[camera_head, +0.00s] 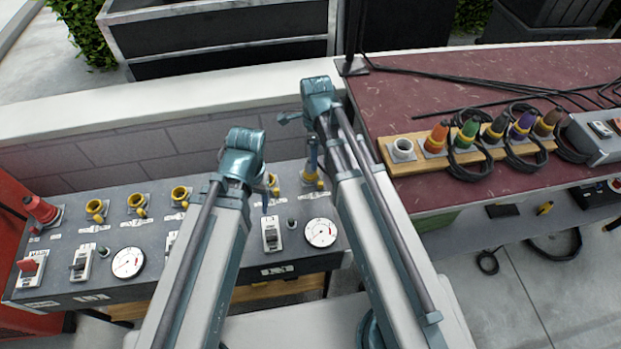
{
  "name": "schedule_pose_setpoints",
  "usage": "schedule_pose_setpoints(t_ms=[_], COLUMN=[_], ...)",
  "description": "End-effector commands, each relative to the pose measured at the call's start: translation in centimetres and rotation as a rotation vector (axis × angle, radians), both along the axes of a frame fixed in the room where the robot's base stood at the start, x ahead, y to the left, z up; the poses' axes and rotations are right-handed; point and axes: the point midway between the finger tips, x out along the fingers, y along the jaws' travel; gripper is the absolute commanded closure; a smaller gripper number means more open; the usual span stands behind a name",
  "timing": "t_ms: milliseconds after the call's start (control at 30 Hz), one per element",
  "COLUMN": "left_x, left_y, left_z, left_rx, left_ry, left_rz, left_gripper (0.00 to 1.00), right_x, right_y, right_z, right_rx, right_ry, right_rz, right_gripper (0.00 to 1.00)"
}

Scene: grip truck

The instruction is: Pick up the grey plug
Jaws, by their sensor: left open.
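My left arm rises from the bottom middle and bends over at a teal joint. My left gripper (266,197) shows only in part behind that arm, over the grey control panel (70,248). It is open and far to the left of the grey plug.
Orange (437,137), green (467,133), purple (522,125) and brown plugs flank the grey one. An empty white socket (403,149) is at the rack's left end. Black cables lie on the red truck bed (440,92). The panel has yellow sockets, switches and dials.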

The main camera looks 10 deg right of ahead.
Motion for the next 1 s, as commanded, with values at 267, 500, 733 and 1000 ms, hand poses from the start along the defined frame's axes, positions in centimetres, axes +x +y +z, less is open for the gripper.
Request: schedule_pose_setpoints(t_ms=[267, 500, 733, 1000], left_x=[0.0, 0.0, 0.0, 0.0], left_y=[0.0, 0.0, 0.0, 0.0], left_z=[-0.9, -2.7, -5.6, -6.1], left_rx=[0.0, 0.0, 0.0, 0.0], left_ry=[0.0, 0.0, 0.0, 0.0], left_rz=[0.0, 0.0, 0.0, 0.0], left_gripper=[0.32, 0.32, 0.32, 0.32], right_x=[0.0, 0.3, 0.5, 0.5], right_y=[0.0, 0.5, 1.1, 1.0], right_z=[-0.9, -2.7, -5.6, -6.1], right_rx=[0.0, 0.0, 0.0, 0.0], right_ry=[0.0, 0.0, 0.0, 0.0], right_rz=[0.0, 0.001, 0.001, 0.001], right_gripper=[0.24, 0.24, 0.24, 0.24])
